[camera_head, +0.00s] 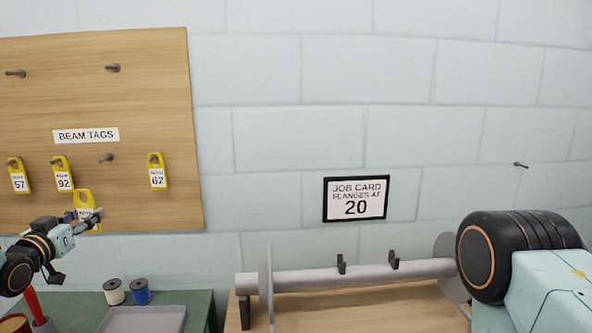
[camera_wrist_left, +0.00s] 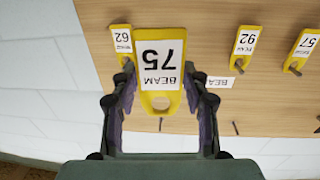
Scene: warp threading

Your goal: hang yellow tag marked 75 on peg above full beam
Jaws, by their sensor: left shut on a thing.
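The yellow tag marked 75 (camera_wrist_left: 158,67) is held between the two fingers of my left gripper (camera_wrist_left: 160,100); it appears upside down in the left wrist view, its holed end toward the palm. In the head view the tag (camera_head: 83,199) and left gripper (camera_head: 86,217) are in front of the lower board, clear of the hung tags. A bare peg (camera_head: 521,165) sticks out of the wall at the far right. A beam (camera_head: 350,276) with a bare-looking grey barrel lies below the job card; no full beam can be made out. My right gripper is out of view.
The wooden board (camera_head: 150,110) holds yellow tags 57 (camera_head: 19,178), 92 (camera_head: 63,175) and 62 (camera_head: 157,172), with an empty peg (camera_head: 107,157) between 92 and 62. A job card (camera_head: 356,198) reads 20. Spools and a grey tray (camera_head: 145,319) sit below.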

